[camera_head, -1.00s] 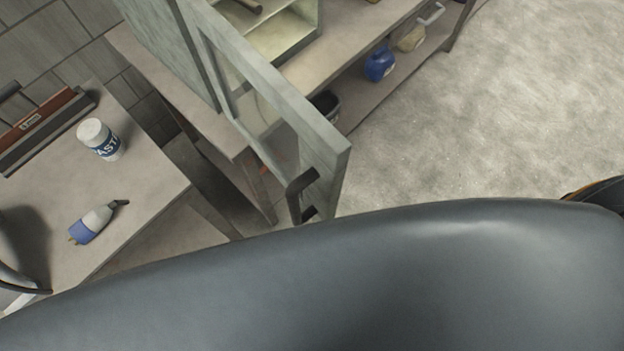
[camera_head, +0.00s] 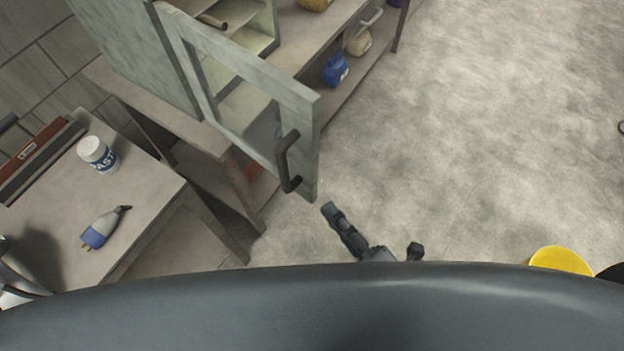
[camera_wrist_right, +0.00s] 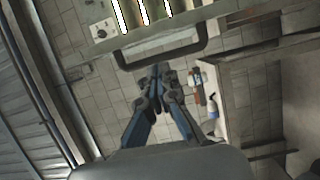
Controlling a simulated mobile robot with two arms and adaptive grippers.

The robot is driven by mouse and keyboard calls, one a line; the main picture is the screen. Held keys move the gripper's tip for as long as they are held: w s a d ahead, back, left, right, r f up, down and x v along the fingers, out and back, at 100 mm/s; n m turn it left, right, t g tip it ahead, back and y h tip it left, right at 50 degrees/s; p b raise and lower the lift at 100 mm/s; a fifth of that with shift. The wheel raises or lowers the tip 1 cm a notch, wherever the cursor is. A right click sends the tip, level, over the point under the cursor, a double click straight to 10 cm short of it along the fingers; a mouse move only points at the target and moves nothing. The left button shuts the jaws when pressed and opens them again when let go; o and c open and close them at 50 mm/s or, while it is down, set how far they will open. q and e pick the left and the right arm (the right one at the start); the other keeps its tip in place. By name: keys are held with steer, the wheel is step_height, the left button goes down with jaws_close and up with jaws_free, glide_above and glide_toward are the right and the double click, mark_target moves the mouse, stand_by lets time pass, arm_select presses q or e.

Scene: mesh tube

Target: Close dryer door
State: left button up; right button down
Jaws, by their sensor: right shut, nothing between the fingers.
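The dryer is a grey-green cabinet (camera_head: 130,50) at the upper left of the head view, on a workbench. Its framed door (camera_head: 308,125) stands open, swung out toward me, with shelves showing behind it. A black bar handle (camera_head: 287,165) is on the door's free edge. My right gripper (camera_head: 330,210) is below and right of the handle, apart from it in the head view. In the right wrist view its fingers (camera_wrist_right: 158,75) are closed together and empty, just below a dark bar that looks like the handle (camera_wrist_right: 160,60). My left gripper is not in view.
A blue jug (camera_head: 335,70) sits on the bench's lower shelf. A yellow round object (camera_head: 560,261) is at lower right. The floor right of the door is clear.

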steer(key=p, duration=0.5)
glide_above(302, 173)
steer(key=s, duration=0.3)
steer(key=shift+w+r, duration=0.1)
steer(key=shift+r, duration=0.15)
